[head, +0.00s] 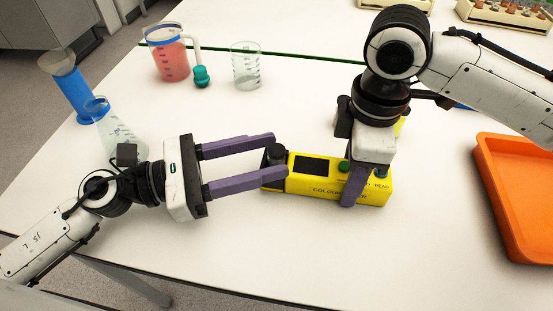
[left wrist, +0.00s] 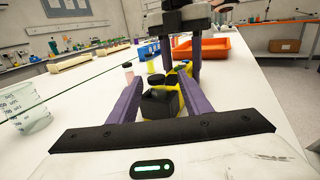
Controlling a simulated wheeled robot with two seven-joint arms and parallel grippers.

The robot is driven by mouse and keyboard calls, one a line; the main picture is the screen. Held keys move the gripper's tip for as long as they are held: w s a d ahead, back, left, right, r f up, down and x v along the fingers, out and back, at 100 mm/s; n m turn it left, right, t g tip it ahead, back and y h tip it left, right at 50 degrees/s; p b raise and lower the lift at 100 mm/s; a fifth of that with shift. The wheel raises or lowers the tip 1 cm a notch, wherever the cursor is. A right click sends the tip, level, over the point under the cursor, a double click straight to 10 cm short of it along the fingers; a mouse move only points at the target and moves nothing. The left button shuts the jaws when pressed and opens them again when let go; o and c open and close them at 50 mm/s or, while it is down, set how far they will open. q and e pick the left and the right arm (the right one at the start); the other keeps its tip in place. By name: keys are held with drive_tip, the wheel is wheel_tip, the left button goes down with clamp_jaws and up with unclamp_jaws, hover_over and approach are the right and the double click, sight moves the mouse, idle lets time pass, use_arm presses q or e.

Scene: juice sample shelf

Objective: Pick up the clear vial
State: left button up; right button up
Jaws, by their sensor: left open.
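I cannot make out a clear vial for certain in either view. A yellow colour reader (head: 316,187) lies on the white table, with a black cap (head: 275,152) at its left end. My left gripper (head: 278,156) is open, its purple fingers on either side of the black cap.
A jug of red liquid (head: 171,62), a clear beaker (head: 246,68), a conical flask (head: 118,135) and a blue cylinder (head: 72,90) stand at the left and back. An orange tray (head: 490,160) lies at the right. The table in front of the reader is clear.

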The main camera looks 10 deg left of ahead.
sight(284, 149)
use_arm(q)
drive_tip(key=shift+w+x, duration=0.25)
drive_tip(key=shift+x, duration=2.95)
drive_tip(key=shift+a+r, duration=0.1)
drive_tip(key=shift+r, duration=0.05)
clamp_jaws()
wheel_tip(284, 149, up, 10)
use_arm(e)
drive_tip(key=o, duration=1.4)
drive_tip(key=shift+r, duration=0.15)
wheel_tip(284, 149, up, 12)
drive_tip(key=shift+f, duration=0.1)
